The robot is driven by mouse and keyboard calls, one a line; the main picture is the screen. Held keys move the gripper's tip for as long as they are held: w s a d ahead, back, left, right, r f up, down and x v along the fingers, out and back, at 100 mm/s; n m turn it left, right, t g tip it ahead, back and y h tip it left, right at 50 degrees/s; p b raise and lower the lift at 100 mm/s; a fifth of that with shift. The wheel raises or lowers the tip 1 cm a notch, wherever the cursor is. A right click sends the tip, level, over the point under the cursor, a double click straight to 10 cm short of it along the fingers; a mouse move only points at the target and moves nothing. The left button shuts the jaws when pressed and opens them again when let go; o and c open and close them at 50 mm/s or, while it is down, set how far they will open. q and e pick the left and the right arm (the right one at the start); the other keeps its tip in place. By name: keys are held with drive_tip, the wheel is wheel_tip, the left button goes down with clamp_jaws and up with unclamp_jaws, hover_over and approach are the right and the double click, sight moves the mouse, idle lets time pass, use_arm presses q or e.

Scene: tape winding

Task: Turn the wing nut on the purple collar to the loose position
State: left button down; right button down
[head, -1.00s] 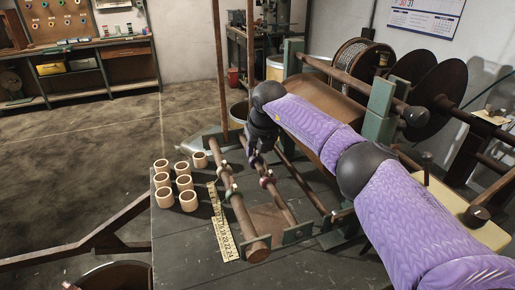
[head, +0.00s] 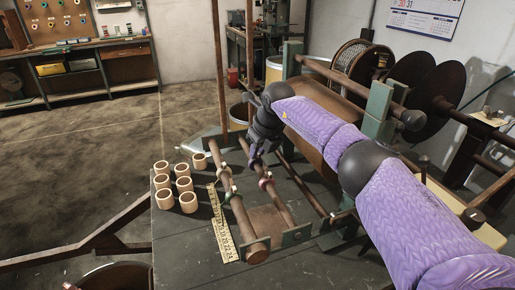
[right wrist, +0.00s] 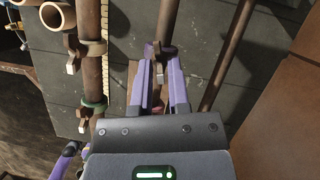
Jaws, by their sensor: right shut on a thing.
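The purple collar (head: 265,183) sits around the middle brown shaft (head: 281,207) in the head view. It also shows in the right wrist view (right wrist: 160,48), just ahead of my fingertips. Its small pale wing nut (right wrist: 159,73) stands between the two purple fingers. The fingers (right wrist: 160,78) run along the shaft in the wrist view. The nut's exact angle is hard to tell.
A parallel shaft (head: 243,222) to the left carries a green collar (right wrist: 95,106) and a brown collar (right wrist: 77,46). Several tan rings (head: 183,184) and a yellow ruler (head: 221,225) lie on the dark bench (head: 185,250). A thinner rod (right wrist: 232,50) runs to the right.

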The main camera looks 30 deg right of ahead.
drive_tip(key=shift+d+n+y+b, duration=0.1)
drive_tip(key=shift+n+y+b, duration=0.25)
drive_tip(key=shift+n, duration=0.45)
drive_tip(key=shift+f+n+y+b, duration=0.2)
drive_tip(key=shift+n+b, duration=0.25)
drive_tip(key=shift+n, duration=0.35)
drive_tip(key=shift+w+d+r+n+y+b, duration=0.1)
drive_tip(key=shift+n+y+b, duration=0.25)
drive_tip(key=shift+n+b, duration=0.5)
drive_tip(key=shift+r+n+g+b, duration=0.1)
drive_tip(key=shift+n+g+b, duration=0.25)
drive_tip(key=shift+b, duration=0.1)
drive_tip(key=c, duration=0.6)
unclamp_jaws()
drive_tip(key=shift+r, duration=0.1)
